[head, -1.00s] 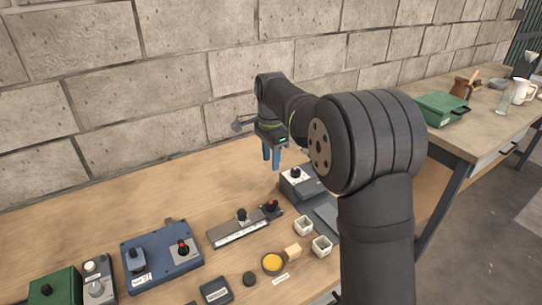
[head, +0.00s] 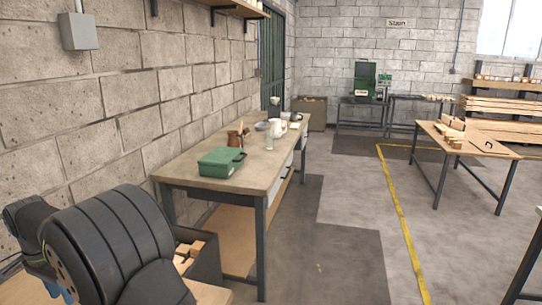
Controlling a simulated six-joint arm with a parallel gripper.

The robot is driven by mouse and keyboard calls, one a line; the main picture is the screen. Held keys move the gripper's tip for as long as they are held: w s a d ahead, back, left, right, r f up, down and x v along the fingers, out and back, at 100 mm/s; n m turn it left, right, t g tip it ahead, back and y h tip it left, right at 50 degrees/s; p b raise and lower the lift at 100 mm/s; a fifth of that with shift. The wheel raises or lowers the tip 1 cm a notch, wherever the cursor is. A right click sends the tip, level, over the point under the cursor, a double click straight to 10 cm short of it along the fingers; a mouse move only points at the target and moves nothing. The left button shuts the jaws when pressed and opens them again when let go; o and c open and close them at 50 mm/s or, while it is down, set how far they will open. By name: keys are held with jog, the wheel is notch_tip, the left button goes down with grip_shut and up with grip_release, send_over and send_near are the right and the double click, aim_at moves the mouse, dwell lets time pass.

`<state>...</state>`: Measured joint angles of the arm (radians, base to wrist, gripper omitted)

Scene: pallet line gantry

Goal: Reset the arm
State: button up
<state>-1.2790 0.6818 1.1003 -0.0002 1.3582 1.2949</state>
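My gripper (head: 66,295) shows only in part at the lower left edge of the head view. A bit of its blue fingers is visible beside my dark arm, and the rest is cut off by the frame or hidden behind the arm. I cannot tell whether it is open or shut, or whether it holds anything. The task names no other object.
A workbench (head: 175,177) by the block wall carries a green case (head: 221,161), mugs and a jar. A dark bin (head: 207,262) with wood blocks stands near my arm. A table (head: 440,140) with wood pieces stands right. The yellow-lined floor between is mostly clear.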

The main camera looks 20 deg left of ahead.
notch_tip(320, 180, down, 15)
jog(key=shift+r, duration=0.15)
dwell(0.4)
